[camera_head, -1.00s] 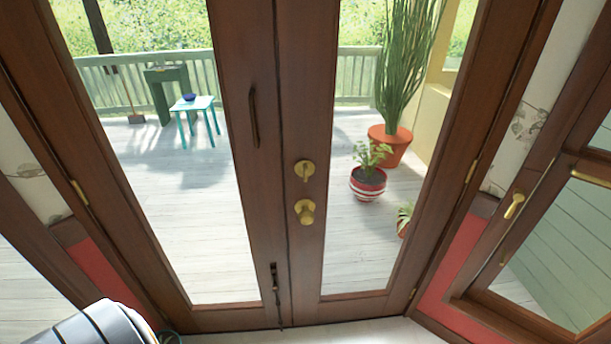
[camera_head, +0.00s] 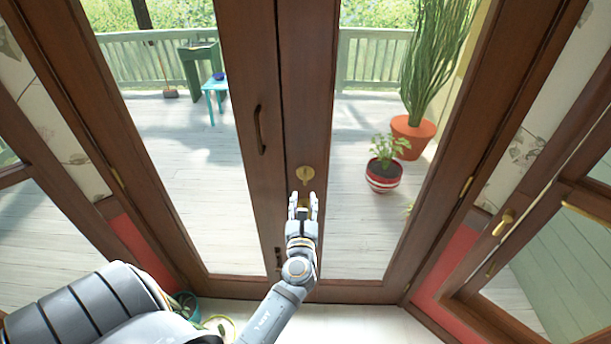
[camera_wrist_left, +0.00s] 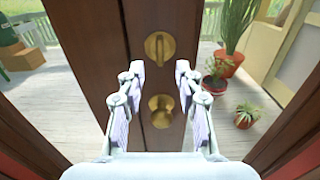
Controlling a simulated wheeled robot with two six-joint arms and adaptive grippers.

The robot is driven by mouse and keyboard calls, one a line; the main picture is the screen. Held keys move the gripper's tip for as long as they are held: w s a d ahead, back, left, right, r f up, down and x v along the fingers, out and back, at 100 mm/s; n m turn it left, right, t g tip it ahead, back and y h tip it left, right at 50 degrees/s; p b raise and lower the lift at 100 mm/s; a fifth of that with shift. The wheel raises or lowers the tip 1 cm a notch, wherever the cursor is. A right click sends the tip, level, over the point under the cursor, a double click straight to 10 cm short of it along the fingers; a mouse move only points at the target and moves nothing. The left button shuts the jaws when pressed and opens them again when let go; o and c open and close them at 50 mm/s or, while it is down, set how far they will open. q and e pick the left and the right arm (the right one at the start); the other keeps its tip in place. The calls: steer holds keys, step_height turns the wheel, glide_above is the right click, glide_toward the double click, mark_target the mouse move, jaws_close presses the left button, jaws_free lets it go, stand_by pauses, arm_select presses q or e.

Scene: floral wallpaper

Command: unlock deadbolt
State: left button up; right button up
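The brass deadbolt (camera_head: 305,173) sits on the right leaf of the brown double door (camera_head: 305,120). In the left wrist view the deadbolt (camera_wrist_left: 159,46) shows its thumb-turn standing upright on a round plate. A brass knob (camera_wrist_left: 161,110) is below it, seen between my fingers. My left gripper (camera_head: 303,200) is open and empty, in front of the knob and just below the deadbolt in the head view. In the left wrist view its two fingers (camera_wrist_left: 157,75) stand apart, with the deadbolt beyond and above their tips. The knob is mostly hidden in the head view. My right gripper is not in view.
A dark pull handle (camera_head: 259,130) is on the left leaf. Side windows with brass handles (camera_head: 503,222) stand at the right. Through the glass are a potted plant (camera_head: 384,176) and a blue table (camera_head: 214,86). A green pot (camera_head: 186,303) is at the lower left indoors.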

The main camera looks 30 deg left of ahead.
mark_target(305, 177)
arm_select(q)
steer(key=p+x, duration=0.2)
steer(key=x, duration=0.8)
steer(key=shift+w, duration=0.1)
steer(key=shift+c, duration=0.4)
steer(key=shift+f, duration=0.1)
jaws_close()
